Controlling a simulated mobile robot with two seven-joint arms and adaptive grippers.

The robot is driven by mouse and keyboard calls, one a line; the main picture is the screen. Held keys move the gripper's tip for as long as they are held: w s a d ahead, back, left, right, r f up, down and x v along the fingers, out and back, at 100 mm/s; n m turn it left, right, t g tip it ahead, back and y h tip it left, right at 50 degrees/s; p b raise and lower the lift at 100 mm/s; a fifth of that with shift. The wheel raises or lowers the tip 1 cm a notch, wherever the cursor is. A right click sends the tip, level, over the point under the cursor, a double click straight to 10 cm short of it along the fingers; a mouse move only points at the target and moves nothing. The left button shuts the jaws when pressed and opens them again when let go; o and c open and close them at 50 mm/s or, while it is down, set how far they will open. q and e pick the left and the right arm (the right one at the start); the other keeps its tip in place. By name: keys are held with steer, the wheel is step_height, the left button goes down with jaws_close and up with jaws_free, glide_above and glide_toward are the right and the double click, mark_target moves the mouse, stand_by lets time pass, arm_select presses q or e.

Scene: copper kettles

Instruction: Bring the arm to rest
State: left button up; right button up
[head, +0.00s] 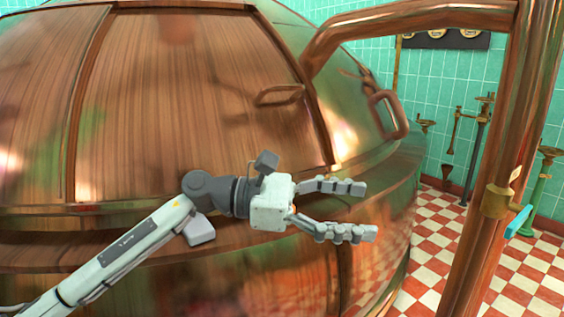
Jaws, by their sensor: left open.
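My left gripper (370,211) is open, with its two grey jointed fingers spread and pointing right. Nothing is between the fingers. My left arm comes in from the lower left and is stretched out in front of the large copper kettle (190,120). The gripper shows against the kettle's lower band; I cannot tell how close it is to the surface. My right gripper is not in view.
A wooden-looking hatch on the kettle has a handle (279,95). A copper pipe (490,140) with a brass valve (497,200) stands at right. Behind it are valve stems (479,140) by the green tiled wall (440,75). The checkered floor (430,250) shows free room between kettle and pipe.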

arm_select(q)
steer(key=w+a+r+n+t, duration=0.1)
steer(key=w+a+n+t, duration=0.4)
steer(key=n+t, duration=0.55)
steer(key=w+a+n+t, duration=0.45)
steer(key=n+t, duration=0.25)
steer(key=n, duration=0.6)
steer(key=w+a+f+n+t+y, duration=0.1)
steer(key=a+f+n+y, duration=1.45)
steer(key=f+n, duration=0.4)
steer(key=s+a+f+n+g+y, duration=0.1)
steer(key=s+a+f+n+g, duration=0.3)
steer(key=f, duration=0.3)
steer(key=s+a+f+n+g+y, duration=0.25)
steer(key=s+a+f, duration=0.2)
steer(key=f, duration=0.25)
steer(key=s+a+f+n+g, duration=0.2)
steer(key=s+f, duration=0.5)
steer(key=s, duration=0.4)
steer(key=s+a+f+n+g+p, duration=0.1)
steer(key=s+f+n+g, duration=0.3)
steer(key=s+f, duration=0.4)
steer(key=s+a+g, duration=0.1)
steer(key=s, duration=0.1)
steer(key=shift+s+a+g+p, duration=0.25)
steer(key=shift+s+g+p, duration=0.05)
steer(key=shift+s, duration=0.1)
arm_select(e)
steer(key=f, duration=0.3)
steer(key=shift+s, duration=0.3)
